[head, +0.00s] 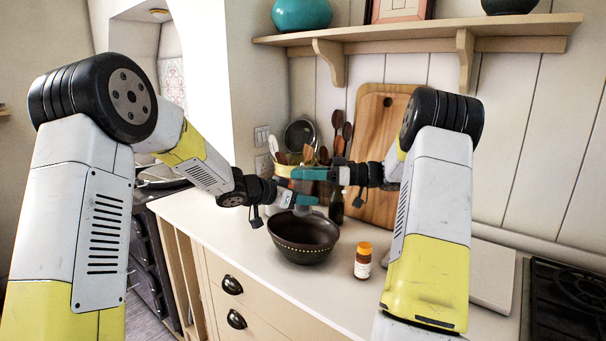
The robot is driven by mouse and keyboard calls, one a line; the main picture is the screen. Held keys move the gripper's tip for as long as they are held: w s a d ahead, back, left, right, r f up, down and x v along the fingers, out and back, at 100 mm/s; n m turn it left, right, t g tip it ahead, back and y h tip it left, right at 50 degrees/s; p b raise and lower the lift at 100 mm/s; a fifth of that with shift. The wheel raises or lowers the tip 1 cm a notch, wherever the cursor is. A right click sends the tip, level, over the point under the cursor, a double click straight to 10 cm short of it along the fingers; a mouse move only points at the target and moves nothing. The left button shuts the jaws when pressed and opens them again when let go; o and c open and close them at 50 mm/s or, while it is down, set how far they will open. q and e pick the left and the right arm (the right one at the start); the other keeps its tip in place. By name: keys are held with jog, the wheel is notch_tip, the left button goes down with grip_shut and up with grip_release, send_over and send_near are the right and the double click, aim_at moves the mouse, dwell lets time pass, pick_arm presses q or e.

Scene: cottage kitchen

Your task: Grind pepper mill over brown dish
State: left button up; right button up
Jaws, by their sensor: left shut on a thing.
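The brown dish (304,237) is a dark round bowl with a dotted band near its rim, upright on the counter. My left gripper (300,199) is just above the dish's back rim, shut on what seems to be the pepper mill. The mill is mostly hidden by the teal fingers, and its shape and tilt are hard to tell. My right gripper (305,174) is directly above the left one, its teal fingers pointing left. Whether it is open or touches the mill's top cannot be told.
A small brown jar with an orange lid (363,260) stands right of the dish. A black stove (565,300) is at right. The front counter (222,222) is clear.

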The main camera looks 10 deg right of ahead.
jog(key=c, duration=1)
jog(key=shift+o, duration=0.2)
jog(key=shift+r+m+t, duration=0.1)
jog(key=shift+m+t, duration=0.2)
jog(key=shift+t, duration=0.2)
jog(key=m+t+h, duration=0.2)
jog(key=t, duration=0.1)
jog(key=shift+m+t, duration=0.4)
jog(key=m+t+h, duration=0.3)
jog(key=t+h, duration=0.1)
jog(key=shift+a+m, duration=0.1)
jog(key=shift+m, duration=0.2)
jog(key=m+t+h, duration=0.2)
jog(key=h, duration=0.2)
jog(key=shift+m, duration=0.3)
jog(key=shift+m+t+h, duration=0.3)
jog(key=shift+m+h, duration=0.3)
jog(key=shift+h, duration=0.3)
